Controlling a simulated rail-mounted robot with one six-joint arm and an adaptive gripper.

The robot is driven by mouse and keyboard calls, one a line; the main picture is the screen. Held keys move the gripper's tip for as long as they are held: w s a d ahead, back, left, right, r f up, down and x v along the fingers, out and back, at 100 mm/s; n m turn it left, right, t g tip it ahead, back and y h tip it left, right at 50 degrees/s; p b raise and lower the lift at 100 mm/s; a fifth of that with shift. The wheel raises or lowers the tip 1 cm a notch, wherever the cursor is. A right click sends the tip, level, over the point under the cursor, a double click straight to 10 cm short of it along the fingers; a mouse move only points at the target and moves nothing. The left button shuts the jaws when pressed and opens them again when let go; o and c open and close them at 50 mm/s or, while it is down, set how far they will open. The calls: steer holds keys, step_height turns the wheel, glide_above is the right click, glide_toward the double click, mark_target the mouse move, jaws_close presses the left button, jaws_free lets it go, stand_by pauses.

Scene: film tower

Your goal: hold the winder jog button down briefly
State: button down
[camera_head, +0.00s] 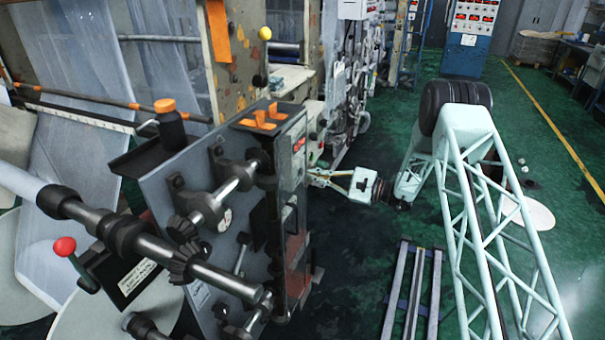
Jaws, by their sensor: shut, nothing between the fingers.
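My gripper (312,174) is in the middle of the view, at the end of my pale green arm. Its fingers point left and come together at the right side of the grey winder housing (165,190). The fingers look shut and empty. Small red marks (299,145) show on the narrow right face of the housing, a little above and left of the fingertips. I cannot tell which part there is the jog button. I also cannot tell whether the fingertips touch the face.
A red-knobbed lever (64,246) and a dark shaft (130,235) stick out at left. A black bottle with an orange cap (170,125) and an orange tray (265,117) sit on top. Metal rails (413,290) lie on the green floor (350,270). A blue control cabinet (470,40) stands behind.

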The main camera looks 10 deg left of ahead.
steer(key=shift+b+x, duration=0.65)
steer(key=shift+x, duration=0.65)
stand_by(3.4)
steer(key=shift+d, duration=0.1)
steer(key=b+v, duration=0.1)
steer(key=v, duration=0.7)
stand_by(1.1)
steer(key=shift+r, duration=0.1)
